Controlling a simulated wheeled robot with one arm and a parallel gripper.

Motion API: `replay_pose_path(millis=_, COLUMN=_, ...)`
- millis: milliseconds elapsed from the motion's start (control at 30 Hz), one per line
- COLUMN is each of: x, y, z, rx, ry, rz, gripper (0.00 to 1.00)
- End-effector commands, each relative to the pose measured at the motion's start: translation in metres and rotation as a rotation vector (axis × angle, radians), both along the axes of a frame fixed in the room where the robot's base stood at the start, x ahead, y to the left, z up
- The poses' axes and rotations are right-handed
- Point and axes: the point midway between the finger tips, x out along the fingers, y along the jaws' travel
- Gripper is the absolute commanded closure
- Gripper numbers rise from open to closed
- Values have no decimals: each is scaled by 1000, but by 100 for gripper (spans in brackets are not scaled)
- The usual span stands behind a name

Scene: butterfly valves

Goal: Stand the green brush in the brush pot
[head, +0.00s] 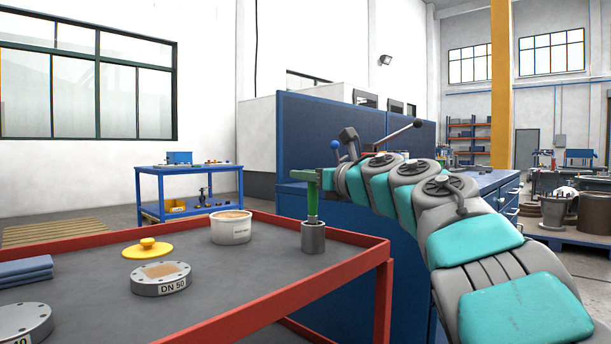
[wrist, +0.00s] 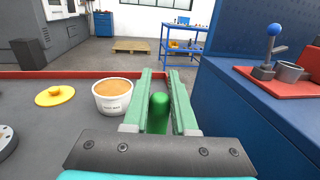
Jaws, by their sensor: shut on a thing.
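The green brush (head: 312,204) is upright, gripped near its top by my gripper (head: 303,175). Its lower end meets the mouth of the grey brush pot (head: 313,239) and appears to be inside it; how deep it sits is hidden. The pot stands near the right rim of the red-edged table. In the wrist view, the rounded green top of the brush (wrist: 159,104) shows between the two pale green fingers of my gripper (wrist: 160,82). The pot is hidden in that view.
On the table (head: 95,290) are a white tub (head: 231,230) left of the pot, a yellow lid (head: 147,249), a DN 50 flange disc (head: 160,280) and folded blue cloths (head: 25,270). A blue cabinet (head: 330,130) stands close behind on the right.

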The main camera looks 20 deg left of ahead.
Motion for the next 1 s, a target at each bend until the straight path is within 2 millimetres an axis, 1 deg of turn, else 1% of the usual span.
replay_pose_path(millis=33, x=0, y=0, z=-6, rx=-1, ry=-1, rz=-1, gripper=100)
replay_pose_path(millis=100, x=0, y=0, z=-8, rx=-1, ry=-1, rz=-1, gripper=100)
replay_pose_path(millis=433, x=0, y=0, z=-8, rx=0, ry=0, rz=0, gripper=100)
replay_pose_path(millis=467, x=0, y=0, z=-8, rx=0, ry=0, rz=0, gripper=74)
replay_pose_path(millis=700, x=0, y=0, z=-8, rx=0, ry=0, rz=0, gripper=47)
replay_pose_path(millis=767, x=0, y=0, z=-8, rx=0, ry=0, rz=0, gripper=40)
replay_pose_path(millis=1000, x=0, y=0, z=-8, rx=0, ry=0, rz=0, gripper=40)
